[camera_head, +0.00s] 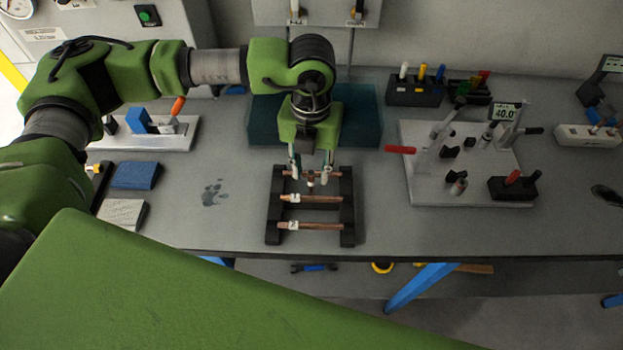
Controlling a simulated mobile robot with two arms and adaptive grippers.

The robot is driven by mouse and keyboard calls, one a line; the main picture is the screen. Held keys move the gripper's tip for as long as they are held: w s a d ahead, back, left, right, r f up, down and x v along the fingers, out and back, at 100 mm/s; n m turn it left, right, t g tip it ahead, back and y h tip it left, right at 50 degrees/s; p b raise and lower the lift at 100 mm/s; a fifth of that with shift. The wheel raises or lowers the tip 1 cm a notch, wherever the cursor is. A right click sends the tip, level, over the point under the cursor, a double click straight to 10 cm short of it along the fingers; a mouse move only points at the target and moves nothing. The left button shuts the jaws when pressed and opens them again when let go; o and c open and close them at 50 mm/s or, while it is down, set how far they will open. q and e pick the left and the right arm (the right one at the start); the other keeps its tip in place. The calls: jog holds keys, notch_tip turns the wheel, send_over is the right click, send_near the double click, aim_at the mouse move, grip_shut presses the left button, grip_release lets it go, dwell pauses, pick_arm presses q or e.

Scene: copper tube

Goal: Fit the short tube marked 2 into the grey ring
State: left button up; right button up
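A black rack (348,211) on the bench holds copper tubes lying crosswise. The front tube (318,226) and the middle tube (322,199) carry white tags. The front tag looks like a 2, but it is too small to read surely. A third copper piece (310,183) lies at the back of the rack, partly hidden by my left gripper (311,178). That gripper points down over it with its fingers apart, one at each side. I cannot tell whether they touch it. My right gripper is out of view.
A teal tray (365,115) lies behind the rack. Blue (136,175) and grey (124,213) pads lie left. Bench surface is clear between rack and clamp plate.

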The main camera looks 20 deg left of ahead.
aim_at(311, 184)
pick_arm(q)
jog(key=f, duration=0.1)
jog(key=f+p, duration=0.2)
jog(key=f, duration=0.1)
jog(key=shift+w+a, duration=0.1)
jog(key=shift+w, duration=0.2)
jog(key=shift+f, duration=0.45)
grip_shut()
jog(key=shift+r, duration=0.15)
